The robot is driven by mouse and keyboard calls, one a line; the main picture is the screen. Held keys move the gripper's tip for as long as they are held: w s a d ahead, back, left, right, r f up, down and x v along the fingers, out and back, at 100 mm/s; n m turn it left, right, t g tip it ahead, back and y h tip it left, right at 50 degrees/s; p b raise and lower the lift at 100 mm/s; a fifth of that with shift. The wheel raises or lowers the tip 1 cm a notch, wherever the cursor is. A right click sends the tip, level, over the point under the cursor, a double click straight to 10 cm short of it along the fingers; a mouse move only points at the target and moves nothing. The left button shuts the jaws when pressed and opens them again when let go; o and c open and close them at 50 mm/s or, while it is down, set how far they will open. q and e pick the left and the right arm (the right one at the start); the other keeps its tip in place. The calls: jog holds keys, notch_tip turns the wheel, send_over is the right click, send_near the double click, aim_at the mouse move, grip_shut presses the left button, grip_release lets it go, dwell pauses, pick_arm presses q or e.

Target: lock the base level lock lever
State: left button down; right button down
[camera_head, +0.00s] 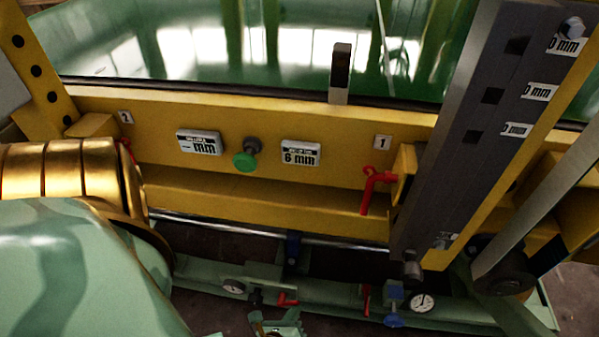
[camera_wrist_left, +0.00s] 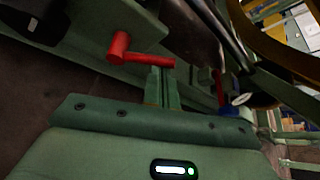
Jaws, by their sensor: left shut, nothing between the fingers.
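A red lock lever (camera_head: 287,300) sits on the green base rail (camera_head: 325,296) at the lower middle of the head view. In the left wrist view this lever (camera_wrist_left: 140,54) has a round hub at left and a handle pointing right. My left gripper (camera_head: 279,318) is at the bottom edge of the head view, just below the lever. Its fingers (camera_wrist_left: 160,82) are shut and empty, close to the handle's free end; I cannot tell whether they touch it. A second red lever (camera_head: 366,300) hangs upright farther right on the base. My right gripper is not in view.
A dial gauge (camera_head: 233,286) is left of the lever; another gauge (camera_head: 421,303) and a blue knob (camera_head: 393,320) are at right. A slanted grey column (camera_head: 465,130) stands at right.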

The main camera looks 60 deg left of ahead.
pick_arm(q)
jog(key=s+a+r, duration=0.2)
jog(key=shift+s+a, duration=0.2)
jog(key=shift+s, duration=0.1)
dwell(0.4)
jog(key=shift+s+a, duration=0.15)
jog(key=shift+s, duration=0.05)
